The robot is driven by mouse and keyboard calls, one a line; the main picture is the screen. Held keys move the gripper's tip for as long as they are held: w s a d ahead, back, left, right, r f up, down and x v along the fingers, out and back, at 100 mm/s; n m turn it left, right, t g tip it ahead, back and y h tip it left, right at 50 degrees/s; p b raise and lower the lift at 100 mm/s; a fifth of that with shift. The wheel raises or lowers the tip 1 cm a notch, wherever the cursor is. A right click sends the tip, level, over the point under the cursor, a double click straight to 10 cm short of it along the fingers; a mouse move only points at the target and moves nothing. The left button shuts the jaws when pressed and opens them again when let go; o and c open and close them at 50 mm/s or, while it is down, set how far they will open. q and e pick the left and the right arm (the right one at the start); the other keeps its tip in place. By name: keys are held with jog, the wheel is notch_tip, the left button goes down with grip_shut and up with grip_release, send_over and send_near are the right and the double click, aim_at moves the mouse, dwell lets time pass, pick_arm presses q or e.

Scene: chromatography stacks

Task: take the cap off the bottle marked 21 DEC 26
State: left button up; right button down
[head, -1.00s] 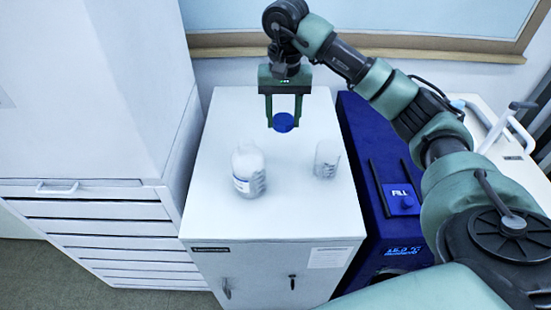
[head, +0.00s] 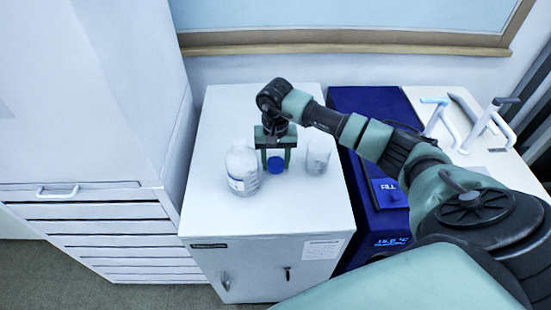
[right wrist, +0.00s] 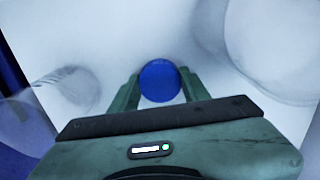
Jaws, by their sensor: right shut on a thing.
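My right gripper (head: 276,160) is shut on a blue cap (head: 276,165), with one finger on each side of it. The right wrist view also shows the blue cap (right wrist: 160,81) between the green fingers. The cap is low over the white cabinet top; I cannot tell whether it touches it. A clear bottle (head: 242,168) stands upright just left of the gripper, with no cap seen on its neck. Its white label is too small to read. Part of the bottle (right wrist: 270,45) shows large at the upper right in the right wrist view. My left gripper is not in view.
A clear beaker (head: 319,153) stands close to the right of the gripper. The white cabinet (head: 270,215) has free room on its front part. A dark blue device (head: 388,190) adjoins it on the right. A tall grey drawer unit (head: 95,205) stands left.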

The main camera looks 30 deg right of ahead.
aim_at(276, 163)
jog(key=shift+f+b, duration=0.15)
jog(key=shift+b, duration=0.15)
jog(key=c, duration=0.7)
grip_release()
jog(key=shift+r+p, duration=0.35)
jog(key=shift+p, duration=0.05)
jog(key=shift+r+b, duration=0.3)
jog(key=shift+b, duration=0.1)
notch_tip(276, 163, up, 11)
jog(key=b, duration=0.3)
